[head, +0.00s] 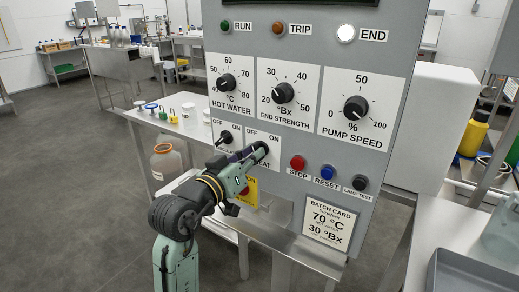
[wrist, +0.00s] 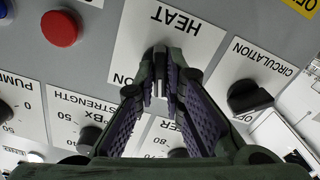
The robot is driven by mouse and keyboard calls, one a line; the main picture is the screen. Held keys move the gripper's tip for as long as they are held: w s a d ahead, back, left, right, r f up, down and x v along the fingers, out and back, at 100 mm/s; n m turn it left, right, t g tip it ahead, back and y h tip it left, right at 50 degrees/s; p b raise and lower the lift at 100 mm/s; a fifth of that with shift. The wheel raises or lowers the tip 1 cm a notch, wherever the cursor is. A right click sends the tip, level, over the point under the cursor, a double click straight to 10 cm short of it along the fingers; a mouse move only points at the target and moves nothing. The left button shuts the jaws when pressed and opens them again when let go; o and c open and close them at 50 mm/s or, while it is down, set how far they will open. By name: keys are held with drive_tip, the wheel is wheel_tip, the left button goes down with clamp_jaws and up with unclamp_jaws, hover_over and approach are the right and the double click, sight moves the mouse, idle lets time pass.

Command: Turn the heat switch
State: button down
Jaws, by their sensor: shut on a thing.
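The heat switch (wrist: 160,88) is a dark knob with a pale line on a white plate (wrist: 205,38) lettered HEAT, upside down in the wrist view. My gripper (wrist: 162,62) is shut on this knob, with one finger on each side of it. In the head view my gripper (head: 260,152) reaches the heat plate (head: 264,137) on the grey panel and hides the knob and part of the label. The knob's exact angle is hard to tell.
The circulation knob (head: 225,138) sits just left of the heat plate. The red STOP button (head: 298,162), blue RESET button (head: 327,172) and black LAMP TEST button (head: 359,183) are to the right. Dials, including the pump speed dial (head: 355,108), are above. The END lamp (head: 346,33) looks white.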

drive_tip(key=shift+n+p, duration=0.45)
drive_tip(key=shift+n, duration=0.35)
drive_tip(key=shift+n, duration=1)
drive_tip(key=shift+n, duration=0.6)
drive_tip(key=c, duration=1.6)
unclamp_jaws()
